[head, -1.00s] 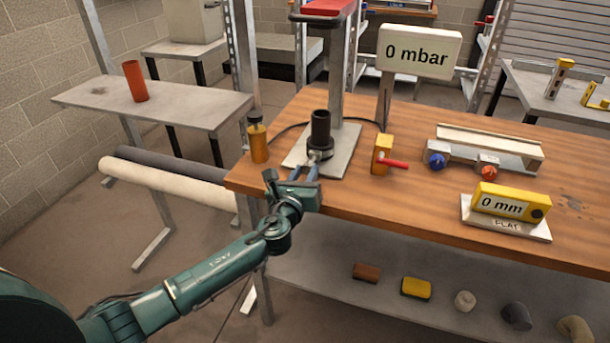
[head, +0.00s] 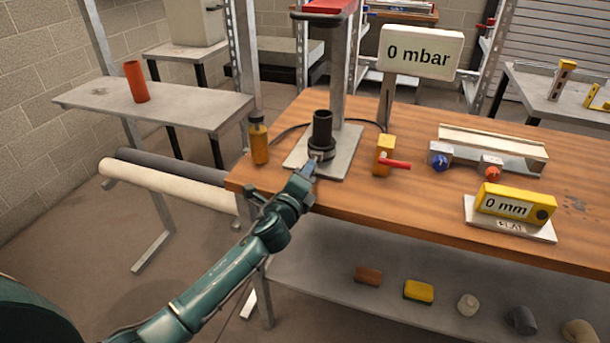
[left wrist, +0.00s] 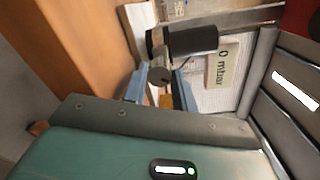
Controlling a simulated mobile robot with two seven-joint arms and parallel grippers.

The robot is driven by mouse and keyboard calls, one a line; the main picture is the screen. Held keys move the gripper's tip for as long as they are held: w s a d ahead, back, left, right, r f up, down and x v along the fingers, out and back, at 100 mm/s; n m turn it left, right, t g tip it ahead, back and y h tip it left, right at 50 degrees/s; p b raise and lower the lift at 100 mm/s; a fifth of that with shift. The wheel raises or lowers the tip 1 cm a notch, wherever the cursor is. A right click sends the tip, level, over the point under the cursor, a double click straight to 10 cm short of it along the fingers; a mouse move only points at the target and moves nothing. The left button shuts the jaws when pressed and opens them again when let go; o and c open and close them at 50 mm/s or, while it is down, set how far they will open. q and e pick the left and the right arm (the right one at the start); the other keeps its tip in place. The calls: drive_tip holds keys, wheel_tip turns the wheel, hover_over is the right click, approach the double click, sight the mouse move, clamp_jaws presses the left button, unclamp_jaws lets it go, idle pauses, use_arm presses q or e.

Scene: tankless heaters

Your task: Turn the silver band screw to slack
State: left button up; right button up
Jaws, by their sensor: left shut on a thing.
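A black upright pipe (head: 322,129) stands on a grey metal plate (head: 342,160) at the bench's front left. A band (left wrist: 157,45) goes around it, and the band screw (left wrist: 160,75) sticks out toward my left gripper (head: 309,168). The left wrist view shows the blue fingers of this gripper (left wrist: 160,90) on either side of the screw head, shut on it. In the head view the gripper hides most of the screw. My right gripper is in neither view.
A brass-coloured bottle (head: 259,141) stands left of the plate. A yellow valve block (head: 384,156) with a red lever stands to the right. A post rises behind the pipe. The 0 mbar sign (head: 420,52) and 0 mm gauge (head: 514,203) are farther right.

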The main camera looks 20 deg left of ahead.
use_arm(q)
drive_tip(key=n, duration=0.5)
drive_tip(key=shift+n, duration=0.3)
drive_tip(key=shift+h, duration=0.3)
drive_tip(key=o, duration=0.9)
drive_tip(key=shift+o, duration=0.3)
drive_tip(key=shift+f, duration=0.15)
drive_tip(key=shift+s+f, duration=0.1)
